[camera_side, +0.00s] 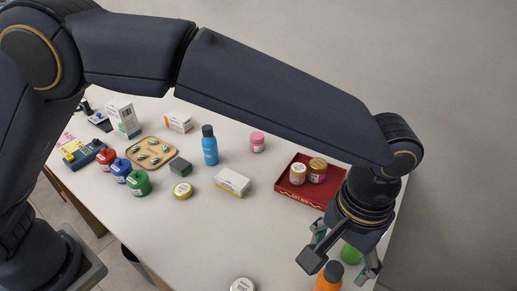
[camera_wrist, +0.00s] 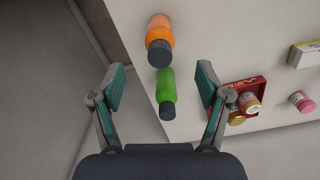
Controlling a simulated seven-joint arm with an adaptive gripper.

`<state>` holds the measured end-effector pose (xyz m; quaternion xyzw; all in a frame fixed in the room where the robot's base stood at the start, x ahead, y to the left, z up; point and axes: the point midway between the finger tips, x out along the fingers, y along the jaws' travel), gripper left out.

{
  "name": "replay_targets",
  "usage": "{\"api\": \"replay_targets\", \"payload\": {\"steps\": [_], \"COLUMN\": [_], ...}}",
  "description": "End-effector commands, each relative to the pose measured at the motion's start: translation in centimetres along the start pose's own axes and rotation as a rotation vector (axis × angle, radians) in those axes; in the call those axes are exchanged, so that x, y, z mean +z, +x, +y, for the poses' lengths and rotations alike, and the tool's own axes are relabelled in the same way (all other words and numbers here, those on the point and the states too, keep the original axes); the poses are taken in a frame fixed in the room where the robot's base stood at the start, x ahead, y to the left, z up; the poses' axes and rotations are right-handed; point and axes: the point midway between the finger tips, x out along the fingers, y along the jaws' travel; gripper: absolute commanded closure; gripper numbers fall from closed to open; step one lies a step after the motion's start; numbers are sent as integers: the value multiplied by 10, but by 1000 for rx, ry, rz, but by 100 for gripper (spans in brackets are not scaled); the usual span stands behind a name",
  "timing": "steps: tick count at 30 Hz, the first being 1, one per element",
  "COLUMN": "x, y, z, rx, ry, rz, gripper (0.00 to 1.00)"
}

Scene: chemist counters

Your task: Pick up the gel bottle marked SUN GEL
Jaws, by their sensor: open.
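No SUN GEL marking is readable on any bottle. An orange bottle with a dark cap (camera_side: 326,285) stands at the near right of the counter, cut off by the frame's bottom edge; it also shows upright in the wrist view (camera_wrist: 159,30). A green bottle (camera_side: 350,254) is beside it, partly hidden by my gripper; it also shows in the wrist view (camera_wrist: 167,87). A blue bottle (camera_side: 210,150) with a dark cap stands mid-counter. My gripper (camera_wrist: 160,72) is open and empty. In the wrist view the green bottle appears between its fingers; I cannot tell its height above the bottle.
A red tray (camera_side: 320,202) with two jars stands just behind my gripper. A wooden tray (camera_side: 152,153) and several coloured bottles are at left. The counter's right edge is close to my gripper.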

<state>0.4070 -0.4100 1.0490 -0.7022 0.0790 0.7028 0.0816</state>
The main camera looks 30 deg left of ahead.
Motion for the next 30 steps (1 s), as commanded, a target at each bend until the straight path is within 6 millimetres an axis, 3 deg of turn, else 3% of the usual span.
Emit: {"api": "replay_targets", "payload": {"steps": [6,13,21,30], "x": [0,-2,-4,-5], "y": [43,61,101,107], "z": [-1,0,0,0], "rx": [-2,0,-2,0], "ry": [-1,-2,-1,-2], "rz": [-2,0,0,1], "gripper": [24,24,24,24]}}
